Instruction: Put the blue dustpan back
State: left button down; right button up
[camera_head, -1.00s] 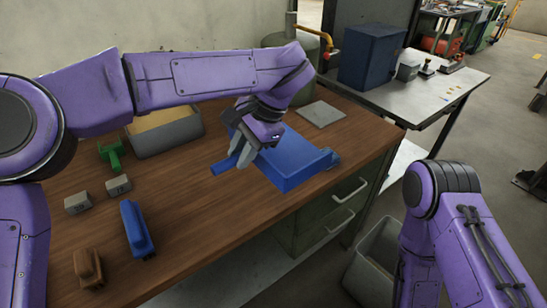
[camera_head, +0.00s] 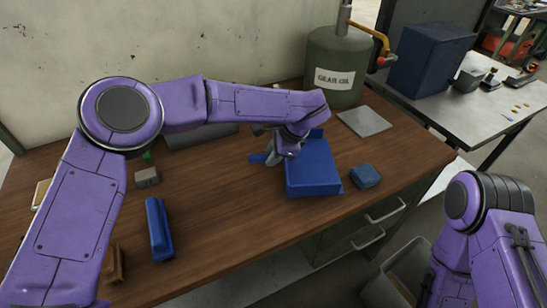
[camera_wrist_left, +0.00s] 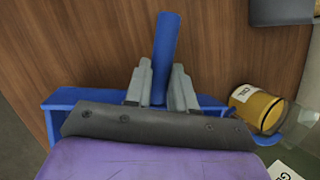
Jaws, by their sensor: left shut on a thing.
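The blue dustpan (camera_head: 312,170) is at the right part of the wooden workbench in the head view, its pan side to the right and its handle (camera_head: 257,158) to the left. My left gripper (camera_head: 276,152) is shut on the handle, close to the pan. In the left wrist view the blue handle (camera_wrist_left: 166,45) sticks out between the two grey fingers of my left gripper (camera_wrist_left: 160,85). I cannot tell whether the pan touches the bench. My right arm is at the right edge; its gripper is out of view.
A blue block (camera_head: 365,176) lies just right of the dustpan. A grey plate (camera_head: 365,121) and a green gear oil can (camera_head: 337,68) are behind. A blue brush (camera_head: 159,228) and a grey block (camera_head: 147,177) lie to the left. A yellow tin (camera_wrist_left: 256,107) shows in the wrist view.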

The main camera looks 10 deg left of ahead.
pick_arm(q)
notch_tip(320, 180, down, 3)
jog(key=shift+a+r+p, duration=0.1)
jog(key=shift+r+p, duration=0.05)
jog(key=shift+p, duration=0.2)
jog(key=shift+s, duration=0.35)
jog(key=shift+w+f+b, duration=0.2)
jog(key=shift+f+b, duration=0.1)
jog(key=c, duration=0.9)
grip_release()
jog(key=shift+c, duration=0.2)
jog(key=shift+r, duration=0.15)
pick_arm(e)
jog(key=shift+s+r, duration=0.2)
jog(key=shift+r, duration=0.2)
pick_arm(q)
jog(key=shift+s, duration=0.1)
jog(key=shift+r+p, duration=0.25)
jog(key=shift+p, duration=0.1)
jog(key=b+v, duration=0.3)
jog(key=v, duration=0.8)
jog(key=shift+r, duration=0.3)
pick_arm(e)
notch_tip(320, 180, down, 2)
jog(key=shift+f, duration=0.2)
